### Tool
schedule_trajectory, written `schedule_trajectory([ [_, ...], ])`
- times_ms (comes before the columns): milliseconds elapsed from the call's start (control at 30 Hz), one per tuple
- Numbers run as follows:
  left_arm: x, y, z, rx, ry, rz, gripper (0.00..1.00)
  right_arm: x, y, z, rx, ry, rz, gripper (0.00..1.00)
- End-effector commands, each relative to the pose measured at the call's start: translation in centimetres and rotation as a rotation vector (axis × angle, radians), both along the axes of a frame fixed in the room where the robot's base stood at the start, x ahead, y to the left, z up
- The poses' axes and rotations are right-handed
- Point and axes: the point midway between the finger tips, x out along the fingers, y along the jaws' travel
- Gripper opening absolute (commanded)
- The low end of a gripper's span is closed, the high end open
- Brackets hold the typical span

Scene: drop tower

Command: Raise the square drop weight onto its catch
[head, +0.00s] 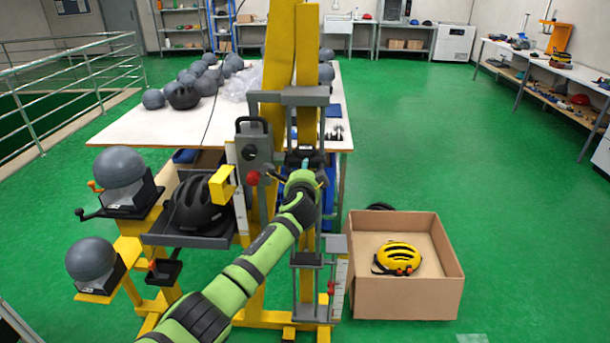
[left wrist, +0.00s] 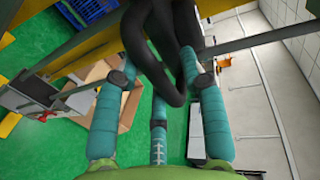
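A grey square block with a black loop handle and a round face (head: 254,150) sits on the left side of the yellow drop tower (head: 280,60). I take it for a square weight, but cannot tell for sure. My left gripper (head: 303,168) is at the tower's right-hand rails, right of that block. In the left wrist view, its teal fingers (left wrist: 158,75) stand apart around a black loop handle (left wrist: 168,90), looking open. What hangs under this handle is hidden. The catch cannot be made out. My right gripper is not in view.
A black helmet (head: 196,205) sits on a tray left of the tower, with grey headforms (head: 118,167) on yellow stands. A white table (head: 150,122) stands behind. A cardboard box (head: 405,297) with a yellow helmet (head: 398,257) is at right. Green floor further right is clear.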

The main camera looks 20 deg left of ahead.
Motion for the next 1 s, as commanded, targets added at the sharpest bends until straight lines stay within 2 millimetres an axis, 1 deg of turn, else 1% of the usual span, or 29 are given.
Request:
schedule_trajectory([
  [33, 0.2, 0.2, 1.2, 0.005, -0.02, 0.001, 0.48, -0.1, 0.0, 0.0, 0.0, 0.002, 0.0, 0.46],
  [300, 0.2, 0.3, 1.2, 0.007, -0.019, 0.002, 0.48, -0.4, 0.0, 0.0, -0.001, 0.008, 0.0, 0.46],
  [400, 0.2, 0.3, 1.2, 0.007, -0.019, 0.002, 0.48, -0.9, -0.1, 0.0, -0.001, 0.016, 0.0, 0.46],
  [567, -0.6, 0.1, 1.3, 0.009, -0.02, 0.003, 0.48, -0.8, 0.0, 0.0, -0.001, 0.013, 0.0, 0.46],
  [767, -2.9, -0.6, 1.5, 0.007, -0.015, 0.0, 0.48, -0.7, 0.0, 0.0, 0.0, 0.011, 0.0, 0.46],
  [1000, -6.6, -1.7, 1.8, 0.003, -0.007, 0.0, 0.48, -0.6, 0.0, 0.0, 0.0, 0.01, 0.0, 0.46],
])
